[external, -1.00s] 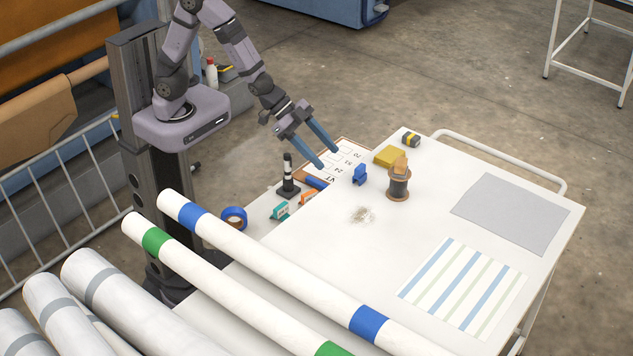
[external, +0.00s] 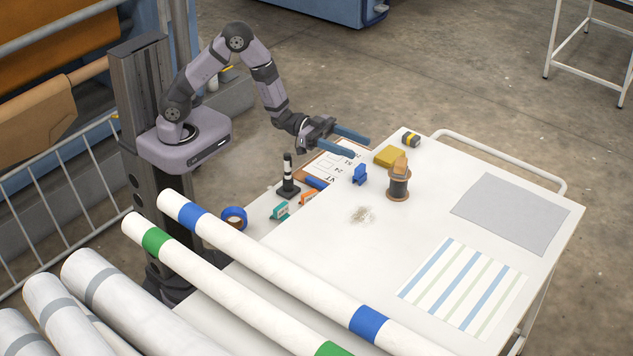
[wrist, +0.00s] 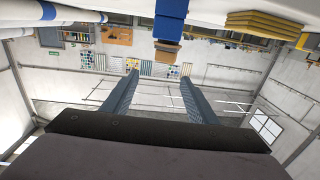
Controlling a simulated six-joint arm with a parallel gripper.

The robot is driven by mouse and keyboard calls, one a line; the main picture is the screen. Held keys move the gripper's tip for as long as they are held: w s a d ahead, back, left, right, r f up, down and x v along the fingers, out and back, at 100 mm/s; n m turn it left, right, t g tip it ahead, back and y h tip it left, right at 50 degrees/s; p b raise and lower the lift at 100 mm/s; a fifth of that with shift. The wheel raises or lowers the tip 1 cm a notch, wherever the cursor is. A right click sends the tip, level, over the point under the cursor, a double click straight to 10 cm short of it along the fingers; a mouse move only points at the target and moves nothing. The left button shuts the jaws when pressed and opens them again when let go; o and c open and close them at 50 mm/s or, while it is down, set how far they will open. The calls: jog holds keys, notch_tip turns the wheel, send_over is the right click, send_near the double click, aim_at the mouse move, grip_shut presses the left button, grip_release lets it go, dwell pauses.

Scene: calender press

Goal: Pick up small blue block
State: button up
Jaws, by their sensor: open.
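The small blue block (external: 360,174) stands on the white table, left of the wooden spool (external: 398,185) and in front of the yellow pad (external: 390,156). My gripper (external: 361,148) is open and empty, its two long blue-grey fingers pointing right, a little behind the block in the picture and not touching it. In the wrist view a blue shape (wrist: 170,20), likely the block, hangs at the top edge, beyond and above the open fingers (wrist: 158,78); that view looks upside down.
A clipboard (external: 308,173) lies partly under my gripper. Long white rolls (external: 270,254) cross the front. The table's right side holds flat sheets (external: 511,213).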

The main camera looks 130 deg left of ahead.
aim_at(360, 167)
jog(key=shift+f, duration=1.05)
notch_tip(360, 167, down, 4)
jog(key=shift+f, duration=0.25)
jog(key=shift+w+r, duration=0.2)
jog(key=shift+w, duration=0.85)
jog(key=shift+w+a, duration=0.1)
jog(key=shift+w, duration=0.35)
jog(key=shift+c, duration=0.7)
jog(key=c, duration=1)
